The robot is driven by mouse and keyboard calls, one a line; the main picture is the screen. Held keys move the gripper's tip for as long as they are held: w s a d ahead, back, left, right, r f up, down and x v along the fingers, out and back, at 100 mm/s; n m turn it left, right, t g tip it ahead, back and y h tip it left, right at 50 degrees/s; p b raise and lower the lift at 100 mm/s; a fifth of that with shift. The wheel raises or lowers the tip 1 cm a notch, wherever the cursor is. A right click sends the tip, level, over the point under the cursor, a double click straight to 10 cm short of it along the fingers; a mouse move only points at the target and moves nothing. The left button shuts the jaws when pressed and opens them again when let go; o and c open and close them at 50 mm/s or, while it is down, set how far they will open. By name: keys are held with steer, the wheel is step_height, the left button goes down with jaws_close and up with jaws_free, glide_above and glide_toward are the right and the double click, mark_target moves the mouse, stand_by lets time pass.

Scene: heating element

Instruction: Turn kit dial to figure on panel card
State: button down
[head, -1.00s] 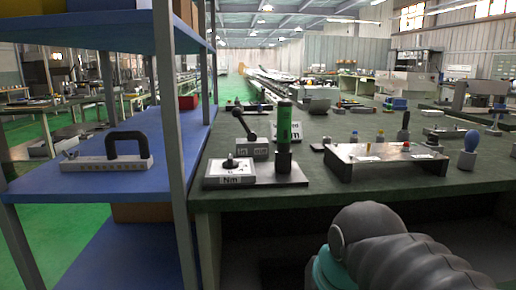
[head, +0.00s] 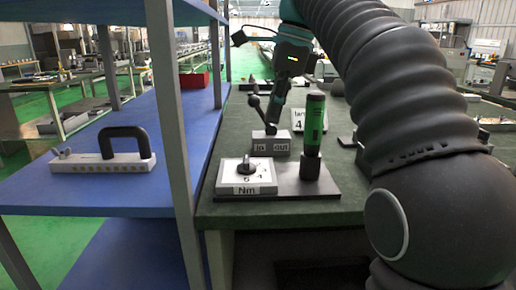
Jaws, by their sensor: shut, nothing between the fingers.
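The kit dial is a black knob (head: 246,167) on a white box (head: 247,188) marked "Nm", with a few digits, seemingly 6 and 4, on its top. The box is on a dark base plate at the table's near left corner. A white card (head: 298,118) behind shows "tan" and a 4; the rest is cut off by the green-and-black tool and other things. My gripper (head: 272,120) points down behind the dial box, close to the lever block. It is shut and holds nothing. Whether it touches the lever is unclear.
A green-and-black upright tool (head: 314,125) stands right of the dial box. A grey block (head: 270,145) labelled "in" and "out" carries a ball-ended lever (head: 254,101). A blue shelf (head: 90,190) with a black-handled block (head: 100,165) is at left. My arm hides the right side.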

mark_target(247, 165)
steer(key=shift+b+x, duration=0.35)
steer(key=shift+x, duration=4.6)
steer(key=shift+s+a, duration=0.1)
steer(key=shift+a, duration=0.1)
